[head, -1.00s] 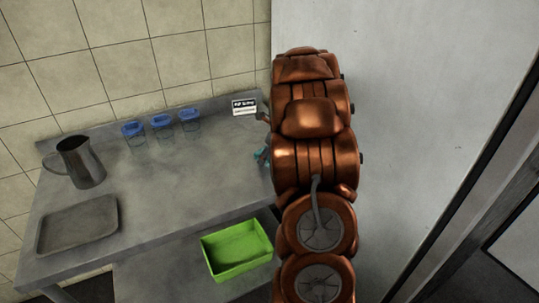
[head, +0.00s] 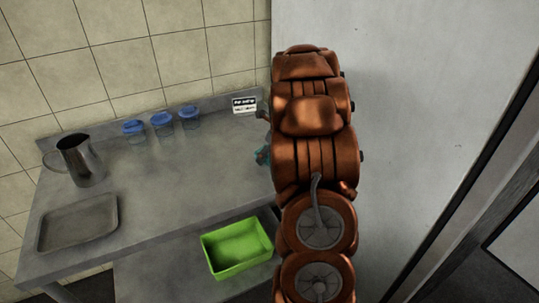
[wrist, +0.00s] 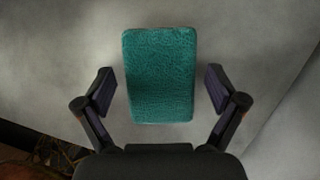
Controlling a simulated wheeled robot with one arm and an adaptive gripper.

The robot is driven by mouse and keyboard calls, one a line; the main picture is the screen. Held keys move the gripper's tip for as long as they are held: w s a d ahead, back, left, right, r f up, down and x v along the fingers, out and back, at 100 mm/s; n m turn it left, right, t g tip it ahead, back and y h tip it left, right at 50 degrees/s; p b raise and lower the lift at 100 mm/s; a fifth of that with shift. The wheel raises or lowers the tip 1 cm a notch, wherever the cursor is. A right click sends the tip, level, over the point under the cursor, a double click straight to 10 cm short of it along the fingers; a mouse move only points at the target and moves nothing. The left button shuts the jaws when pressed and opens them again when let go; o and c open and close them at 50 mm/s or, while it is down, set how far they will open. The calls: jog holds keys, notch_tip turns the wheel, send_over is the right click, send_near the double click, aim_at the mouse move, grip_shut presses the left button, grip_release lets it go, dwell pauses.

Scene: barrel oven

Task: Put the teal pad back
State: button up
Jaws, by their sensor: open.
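The teal pad (wrist: 160,75) lies on the grey metal counter in the wrist view, centred between the two spread fingers of my gripper (wrist: 160,92). There is a gap on both sides, so neither finger appears to touch it. In the head view only a small teal bit of the pad (head: 262,156) shows beside my copper-coloured arm, which hides most of it and most of my gripper. My gripper is open and empty.
On the counter (head: 175,195) stand a metal pitcher (head: 82,162), a dark tray (head: 78,222), three blue-lidded containers (head: 162,124) and a small sign (head: 244,106). A green bin (head: 237,248) sits lower at the front. A pale wall panel (head: 420,110) rises on the right.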

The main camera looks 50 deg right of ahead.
jog(key=b+v, duration=0.1)
jog(key=v, duration=1.1)
jog(key=shift+b, duration=0.3)
jog(key=s+a+n+g+y, duration=0.1)
jog(key=s+a+n, duration=0.2)
jog(key=a+n, duration=0.7)
jog(key=s+a+n+g, duration=0.25)
jog(key=a+n, duration=0.25)
jog(key=a, duration=0.9)
jog(key=s+a+f+n+g, duration=0.1)
jog(key=s+a+n, duration=0.6)
jog(key=s+n, duration=0.3)
jog(key=s+a+f+n+g+h, duration=0.1)
jog(key=s+a+n, duration=0.5)
jog(key=s+n, duration=0.4)
jog(key=shift+a+f+g, duration=0.35)
jog(key=shift+a, duration=0.05)
jog(key=shift+r, duration=0.15)
notch_tip(320, 180, up, 3)
jog(key=p, duration=0.3)
